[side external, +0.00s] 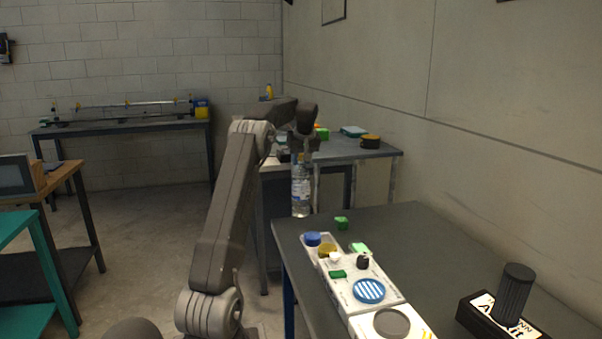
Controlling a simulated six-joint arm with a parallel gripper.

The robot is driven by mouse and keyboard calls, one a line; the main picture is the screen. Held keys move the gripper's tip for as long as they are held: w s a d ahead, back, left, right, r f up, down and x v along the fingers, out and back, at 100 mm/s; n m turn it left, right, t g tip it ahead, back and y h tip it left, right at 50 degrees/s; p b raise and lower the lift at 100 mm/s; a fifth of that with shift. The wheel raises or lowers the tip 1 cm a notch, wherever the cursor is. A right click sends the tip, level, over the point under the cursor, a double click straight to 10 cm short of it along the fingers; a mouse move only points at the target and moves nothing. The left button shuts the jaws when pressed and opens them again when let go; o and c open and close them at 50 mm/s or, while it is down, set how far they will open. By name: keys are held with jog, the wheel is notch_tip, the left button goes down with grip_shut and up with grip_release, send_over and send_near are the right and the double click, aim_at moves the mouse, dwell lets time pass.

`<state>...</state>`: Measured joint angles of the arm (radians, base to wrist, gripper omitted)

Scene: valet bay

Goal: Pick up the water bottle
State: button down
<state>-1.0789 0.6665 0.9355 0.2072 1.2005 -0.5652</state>
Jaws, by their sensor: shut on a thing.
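The water bottle (300,192) is clear with a bluish-white label and hangs upright below my gripper (300,160). My gripper points down and is shut on the bottle's upper end, which the fingers partly hide. In the picture the bottle's base appears near the far left corner of the dark grey table (420,222). I cannot tell whether the base touches the table or is just above it.
White trays (357,304) hold a blue round piece (312,239), a yellow one (327,250) and a striped blue disc (369,291). A dark cylinder (513,293) stands on a black box at right. The table's back right is clear.

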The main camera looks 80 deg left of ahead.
jog(key=shift+r, duration=2.65)
